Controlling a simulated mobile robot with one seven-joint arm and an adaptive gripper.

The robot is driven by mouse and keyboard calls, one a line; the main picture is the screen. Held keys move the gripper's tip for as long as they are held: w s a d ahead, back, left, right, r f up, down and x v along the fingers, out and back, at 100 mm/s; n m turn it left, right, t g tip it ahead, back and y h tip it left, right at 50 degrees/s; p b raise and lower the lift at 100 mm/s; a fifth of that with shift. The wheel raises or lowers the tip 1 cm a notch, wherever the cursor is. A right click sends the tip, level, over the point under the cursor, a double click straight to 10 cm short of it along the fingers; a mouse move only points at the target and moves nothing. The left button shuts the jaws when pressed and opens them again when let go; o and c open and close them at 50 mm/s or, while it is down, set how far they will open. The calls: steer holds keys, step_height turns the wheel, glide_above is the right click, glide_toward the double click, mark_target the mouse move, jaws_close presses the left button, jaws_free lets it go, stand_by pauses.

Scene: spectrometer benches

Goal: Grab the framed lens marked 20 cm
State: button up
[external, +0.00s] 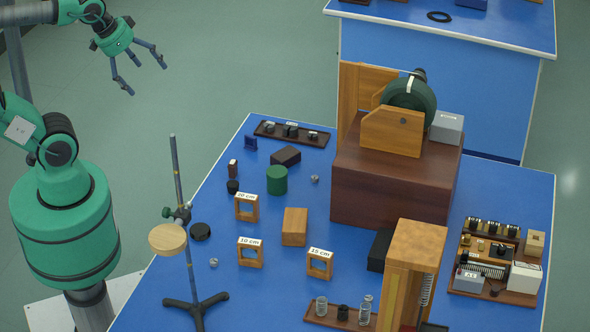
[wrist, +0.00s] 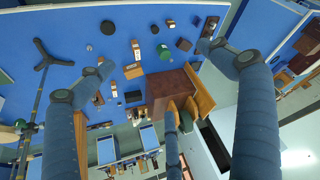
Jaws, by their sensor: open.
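The lens marked 20 cm is a small square wooden frame (external: 239,209) with a white label on top. It stands upright on the blue bench, left of the wooden block and in front of the green cylinder. In the wrist view it seems to be the small wooden piece (wrist: 136,49) near the upper middle. My gripper (external: 146,78) is open and empty, raised well up and to the left of the bench, far from the lens. Its fingers also spread wide in the wrist view (wrist: 155,78). Similar frames marked 10 cm (external: 240,257) and 15 cm (external: 310,266) stand nearer the camera.
A tall stand (external: 190,270) with a round wooden disc rises at the bench's left edge. A green cylinder (external: 277,180) and a wooden block (external: 295,226) are close to the 20 cm frame. A large brown box (external: 370,185) stands to the right. Another bench (external: 440,90) is behind.

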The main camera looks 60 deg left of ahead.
steer(key=c, duration=0.6)
steer(key=shift+w, duration=0.1)
steer(key=shift+c, duration=0.2)
steer(key=w+d+f+m+g, duration=0.1)
steer(key=w+d+f, duration=0.15)
steer(key=w, duration=0.25)
steer(key=w+d+f+m+g+p, duration=0.1)
steer(key=w+d+f+m, duration=0.1)
steer(key=w+f, duration=0.25)
steer(key=w+d+f+m+g, duration=0.1)
steer(key=w+d+f, duration=0.15)
steer(key=w, duration=0.35)
steer(key=w+d+f+m+g, duration=0.1)
steer(key=w+d+f, duration=0.1)
steer(key=f, duration=0.4)
steer(key=w+d+f+m+p, duration=0.1)
steer(key=w+d+f+m, duration=0.1)
steer(key=f, duration=0.4)
steer(key=w+d+f+m+g, duration=0.1)
steer(key=w+d+f, duration=0.2)
steer(key=d+f, duration=0.2)
step_height(320, 180, down, 2)
steer(key=shift+w+d+f+g, duration=0.1)
steer(key=shift+w+d+g, duration=0.1)
steer(key=shift+d+g, duration=0.15)
